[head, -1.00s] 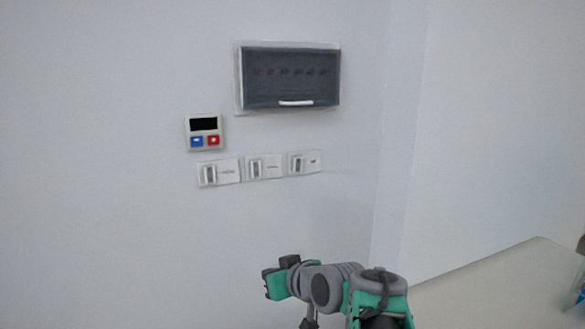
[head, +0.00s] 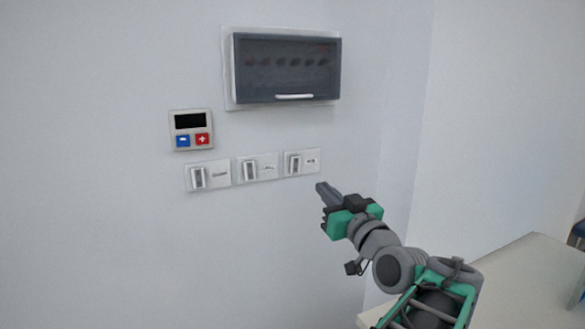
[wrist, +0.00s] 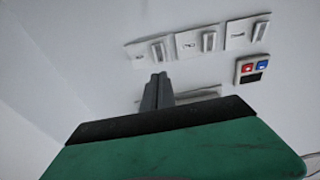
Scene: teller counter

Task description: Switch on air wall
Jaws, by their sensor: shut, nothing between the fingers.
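Three white switch plates are on the wall, each with a rocker and a small dark label too small to read: a left switch (head: 208,175), a middle switch (head: 258,167) and a right switch (head: 301,161). I cannot tell which is the air wall's. The wrist view shows them turned over, with the right switch (wrist: 150,51) closest to my fingertips, then the middle switch (wrist: 198,42) and the left switch (wrist: 247,32). My gripper (head: 321,187) is shut and empty, below and right of the right switch, seemingly apart from it. Its fingertips (wrist: 157,78) point toward the wall.
A dark-covered wall box (head: 286,68) with a white handle is above the switches. A small control panel (head: 191,130) with a blue and a red button is above the left switch. A pale counter (head: 535,262) stands at the lower right. The wall below the switches is clear.

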